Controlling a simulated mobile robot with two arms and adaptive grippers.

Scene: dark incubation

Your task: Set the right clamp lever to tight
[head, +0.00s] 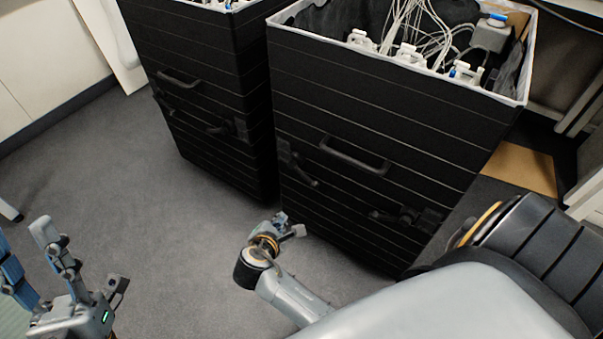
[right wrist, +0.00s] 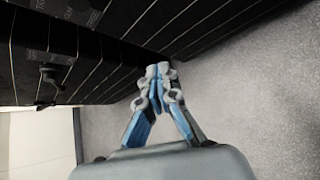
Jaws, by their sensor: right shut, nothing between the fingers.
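The right clamp lever (head: 408,218) is a dark piece low on the front of the nearer black box (head: 385,110), right of its handle. Its exact angle is hard to read against the black. The left clamp lever (head: 297,165) is on the same front, left of the handle, its arm slanting down to the right. My right gripper (head: 288,227) is shut and empty, in front of the box's lower left part, apart from both levers. In the right wrist view its fingertips (right wrist: 158,84) meet. A clamp (right wrist: 48,86) shows at left there; which one is unclear. My left gripper (head: 75,265) is open and empty at lower left.
A second black box (head: 205,50) with similar fittings stands to the left. The nearer box has a handle (head: 353,155) and holds white cables and fittings (head: 410,52). Grey floor (head: 150,210) is clear before the boxes. A wooden board (head: 522,168) lies at right.

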